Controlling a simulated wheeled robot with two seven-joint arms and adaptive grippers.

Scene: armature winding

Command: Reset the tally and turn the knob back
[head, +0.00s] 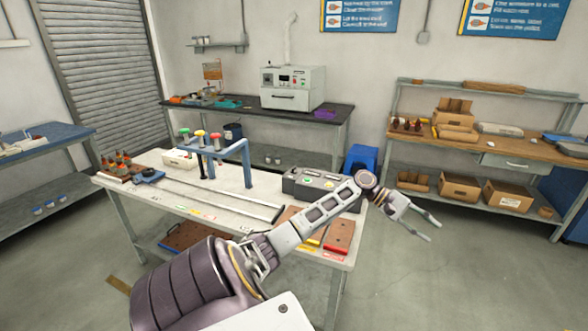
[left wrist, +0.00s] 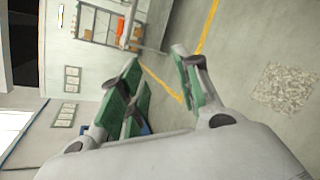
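A dark grey control box (head: 298,186) with small coloured marks on its top stands at the right rear of the white workbench (head: 185,200). A white machine (head: 291,90) with a small display and controls on its front stands on the dark back bench. I cannot make out a tally or a knob on either one for certain. My left gripper (head: 434,232) is open and empty, out over the floor to the right of the workbench. In the left wrist view its green-padded fingers (left wrist: 160,92) are apart with nothing between them. My right gripper is not in view.
A blue post frame (head: 247,163) and colour-topped posts (head: 200,140) rise from the workbench. My left arm crosses above its right end, over a brown board (head: 341,233). Shelving with cardboard boxes (head: 461,189) stands at the right. The floor (head: 440,285) near my gripper is clear.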

